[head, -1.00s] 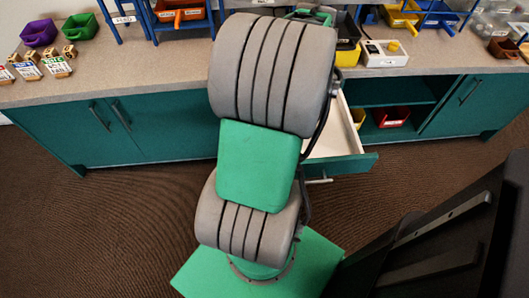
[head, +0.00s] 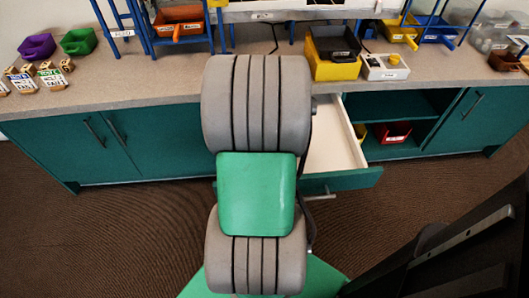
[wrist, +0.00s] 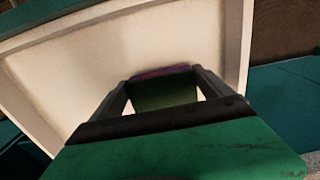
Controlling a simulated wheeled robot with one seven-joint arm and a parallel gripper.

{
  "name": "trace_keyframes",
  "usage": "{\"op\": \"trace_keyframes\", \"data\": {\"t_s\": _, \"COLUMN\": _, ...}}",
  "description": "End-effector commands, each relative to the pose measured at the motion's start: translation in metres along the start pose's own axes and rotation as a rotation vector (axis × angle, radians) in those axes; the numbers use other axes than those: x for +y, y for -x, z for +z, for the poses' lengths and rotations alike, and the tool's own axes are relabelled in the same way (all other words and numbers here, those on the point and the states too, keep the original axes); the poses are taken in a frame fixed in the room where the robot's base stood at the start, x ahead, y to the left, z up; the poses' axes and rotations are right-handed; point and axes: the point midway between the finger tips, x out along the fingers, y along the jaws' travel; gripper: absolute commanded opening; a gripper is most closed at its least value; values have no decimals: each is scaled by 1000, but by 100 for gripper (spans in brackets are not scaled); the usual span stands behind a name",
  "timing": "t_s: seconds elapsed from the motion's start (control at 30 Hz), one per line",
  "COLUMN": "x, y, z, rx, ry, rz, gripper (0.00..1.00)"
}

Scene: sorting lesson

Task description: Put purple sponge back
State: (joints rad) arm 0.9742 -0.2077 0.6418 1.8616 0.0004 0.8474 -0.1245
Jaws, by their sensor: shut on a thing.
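My gripper (wrist: 161,79) shows in the wrist view, its two fingers shut on the purple sponge (wrist: 163,71). The sponge shows a thin purple edge and a dark olive-green face between the fingertips. Behind and around it is the pale inside of the open drawer (wrist: 55,75). I cannot tell whether the sponge touches the drawer floor. In the head view the drawer (head: 343,182) stands pulled out of the teal cabinet, partly behind my arm. My gripper and the sponge are hidden behind my arm there.
The counter (head: 160,76) above carries a purple bin (head: 37,47), a green bin (head: 79,41), blue racks and a yellow bin (head: 335,70). An open shelf right of the drawer holds a red bin (head: 393,133). A dark panel (head: 450,250) stands at the lower right.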

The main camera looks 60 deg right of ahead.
Motion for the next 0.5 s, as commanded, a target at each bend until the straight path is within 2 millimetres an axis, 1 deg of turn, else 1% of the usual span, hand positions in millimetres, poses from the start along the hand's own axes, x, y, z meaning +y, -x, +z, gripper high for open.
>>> {"op": "trace_keyframes", "data": {"t_s": 0.03, "x": 0, "y": -13, "z": 1, "rx": -4, "ry": -1, "rz": 0, "gripper": 52}}
{"op": "trace_keyframes", "data": {"t_s": 0.1, "x": 0, "y": -19, "z": 0, "rx": -2, "ry": -1, "rz": 0, "gripper": 52}}
{"op": "trace_keyframes", "data": {"t_s": 0.3, "x": 1, "y": -18, "z": 0, "rx": 0, "ry": 0, "rz": 0, "gripper": 52}}
{"op": "trace_keyframes", "data": {"t_s": 0.4, "x": 1, "y": -21, "z": 0, "rx": -1, "ry": 0, "rz": 0, "gripper": 52}}
{"op": "trace_keyframes", "data": {"t_s": 0.43, "x": 1, "y": -21, "z": 0, "rx": 0, "ry": 0, "rz": 0, "gripper": 90}}
{"op": "trace_keyframes", "data": {"t_s": 0.5, "x": 1, "y": -20, "z": 0, "rx": 0, "ry": 0, "rz": 0, "gripper": 96}}
